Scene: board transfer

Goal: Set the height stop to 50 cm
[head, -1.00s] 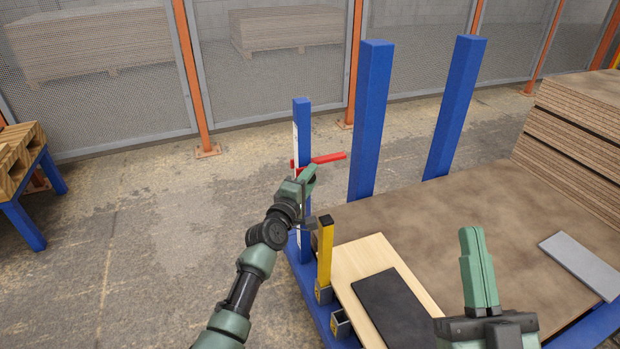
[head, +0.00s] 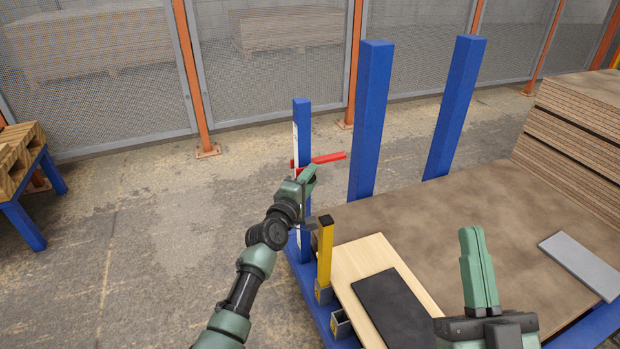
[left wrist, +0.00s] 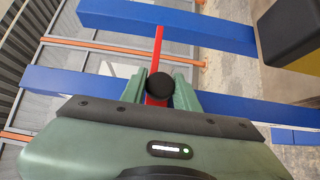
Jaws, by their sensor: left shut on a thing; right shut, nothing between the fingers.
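The height stop is a red arm (head: 328,158) that sticks out to the right from a thin blue post (head: 303,118) with a white scale strip on its left side. My left gripper (head: 307,180) is at the post, just below the red arm. In the left wrist view, my left gripper (left wrist: 158,92) is shut on a round black knob (left wrist: 160,86) in front of the red stop (left wrist: 158,48). The scale's numbers are too small to read. My right gripper (head: 476,268) is shut and empty above the brown board surface at the lower right.
Two taller blue posts (head: 371,120) (head: 455,108) stand right of the stop. A short yellow post (head: 324,250) is below my left gripper. A pale board (head: 372,254), a black mat (head: 394,308) and a grey plate (head: 581,265) lie on the brown surface (head: 440,220). Stacked boards (head: 575,125) are at right.

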